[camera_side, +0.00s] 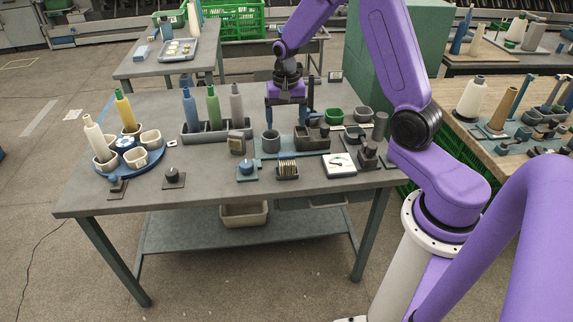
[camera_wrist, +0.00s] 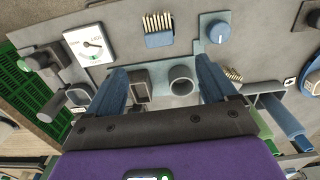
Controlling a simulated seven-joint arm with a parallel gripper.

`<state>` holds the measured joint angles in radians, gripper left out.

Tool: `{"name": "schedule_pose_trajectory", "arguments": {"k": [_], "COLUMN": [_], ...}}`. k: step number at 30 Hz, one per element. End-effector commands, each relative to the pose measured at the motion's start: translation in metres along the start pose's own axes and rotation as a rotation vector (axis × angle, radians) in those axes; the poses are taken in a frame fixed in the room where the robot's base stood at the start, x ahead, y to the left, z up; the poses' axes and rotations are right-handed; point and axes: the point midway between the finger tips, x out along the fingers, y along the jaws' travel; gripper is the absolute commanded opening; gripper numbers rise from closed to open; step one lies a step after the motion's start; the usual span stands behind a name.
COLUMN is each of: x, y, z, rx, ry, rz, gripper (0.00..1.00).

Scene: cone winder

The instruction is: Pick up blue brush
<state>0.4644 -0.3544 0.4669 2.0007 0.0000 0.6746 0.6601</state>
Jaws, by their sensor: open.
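My gripper (camera_side: 289,114) points down over the back middle of the table, open, with nothing seen between its fingers. Its two blue fingers also show in the wrist view (camera_wrist: 162,68), spread to either side of a grey cup (camera_wrist: 181,80). A second bristled piece (camera_wrist: 233,73) is partly hidden beside a finger; in the side view a small brown-grey block (camera_side: 237,143) stands there.
A white dial gauge (camera_side: 340,164) and a blue knob on a base (camera_side: 247,168) flank the front bristled block. A rack of bottle-like cones (camera_side: 214,131) stands left of my gripper. A round blue tray (camera_side: 101,170) is farther left.

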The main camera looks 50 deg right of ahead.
Motion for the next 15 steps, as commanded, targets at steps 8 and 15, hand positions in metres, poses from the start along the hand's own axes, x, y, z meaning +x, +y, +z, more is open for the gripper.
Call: {"name": "schedule_pose_trajectory", "arguments": {"k": [8,15], "x": [0.033,0.074], "y": [0.002,0.003], "z": [-0.003,-0.002], "rx": [0.017,0.016], "ry": [-0.004,-0.004], "rz": [0.003,0.003], "gripper": [0.85,0.85]}}
